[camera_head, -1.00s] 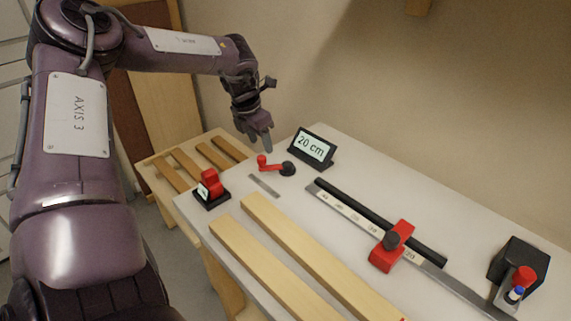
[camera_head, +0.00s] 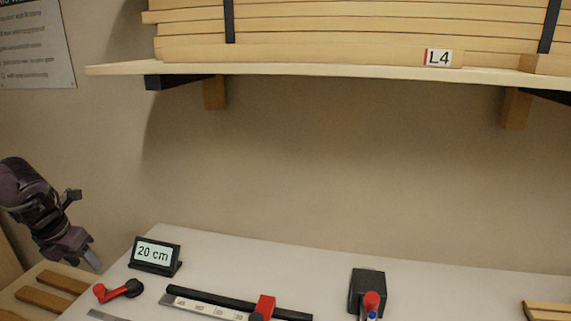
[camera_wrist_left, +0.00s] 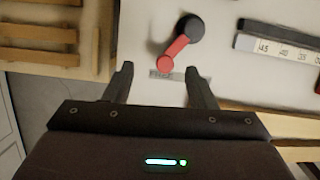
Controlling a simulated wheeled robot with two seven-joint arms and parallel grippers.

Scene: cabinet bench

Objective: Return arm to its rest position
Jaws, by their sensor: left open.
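My left gripper (camera_head: 92,260) is at the lower left of the head view, above the left end of the bench (camera_head: 330,262). In the left wrist view its two fingers (camera_wrist_left: 160,85) stand apart with nothing between them in their grip. The red crank handle with a black hub (camera_head: 118,290) lies on the bench to the right of the gripper. It also shows beyond the fingers in the left wrist view (camera_wrist_left: 180,45). My right gripper is in neither view.
A "20 cm" display (camera_head: 154,254) stands near the crank. A ruler rail (camera_head: 205,305) with a red stop (camera_head: 265,305) lies in front. A black holder (camera_head: 367,288) with pens is further right. A shelf (camera_head: 300,70) with planks labelled L4 overhangs the wall. Slatted wood (camera_head: 45,298) is at left.

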